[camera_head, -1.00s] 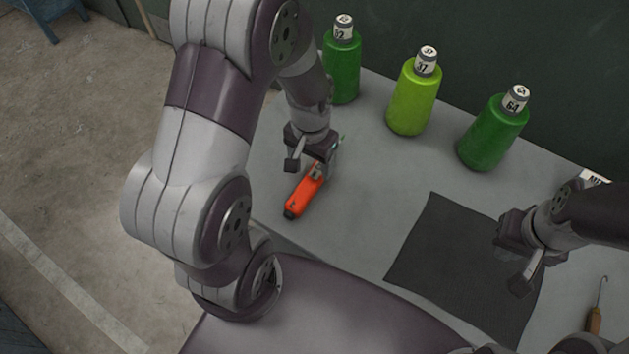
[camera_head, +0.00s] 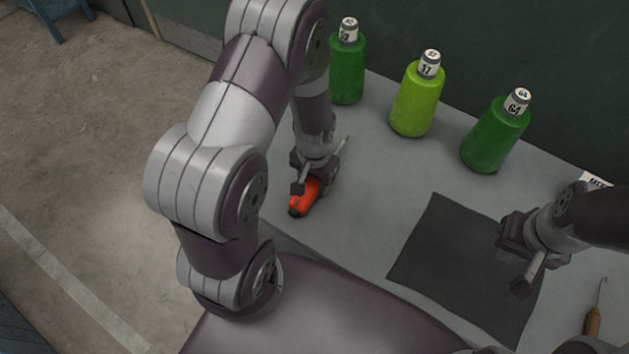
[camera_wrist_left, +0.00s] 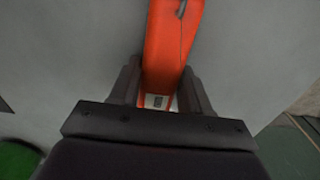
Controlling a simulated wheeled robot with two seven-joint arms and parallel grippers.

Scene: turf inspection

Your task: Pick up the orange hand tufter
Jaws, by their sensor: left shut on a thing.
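The orange hand tufter (camera_head: 305,198) lies at the left end of the grey table, partly hidden under my left gripper (camera_head: 314,181). In the left wrist view the tufter's orange body (camera_wrist_left: 172,45) runs between the two dark fingers of my left gripper (camera_wrist_left: 158,90), which is shut on it. Its lower end passes behind the gripper's palm there. A thin pointed tip shows beyond the gripper in the head view. My right gripper (camera_head: 518,262) hangs over the dark mat at the right; its jaws are too unclear to judge.
A dark mat (camera_head: 430,245) lies front right. A wooden-handled hook (camera_head: 594,322) lies at far right. Bare table (camera_head: 375,180) lies between tufter and mat.

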